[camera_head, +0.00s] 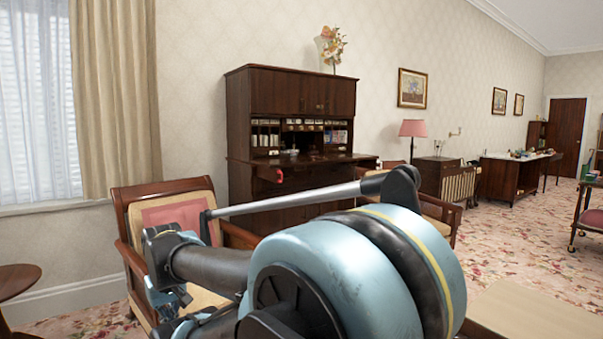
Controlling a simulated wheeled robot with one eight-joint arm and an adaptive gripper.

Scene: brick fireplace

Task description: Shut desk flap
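A dark wooden desk (300,92) stands against the wall beyond my arm. Its desk flap (352,158) is down and sticks out level below open shelves and pigeonholes, which show papers and small items. A few small objects stand on or just behind the flap; I cannot tell which. My arm crosses the foreground and covers part of the desk's lower half. What seems to be my gripper (168,275) is at the lower left, in front of a chair and well short of the flap. Its fingers are not clear enough to show whether it is open or shut.
A wooden armchair (160,196) with a pink cushion stands left of and in front of the desk. Another chair (436,210) stands right of it. A round side table (14,284) is at the left edge. Patterned carpet (515,238) is open at the right.

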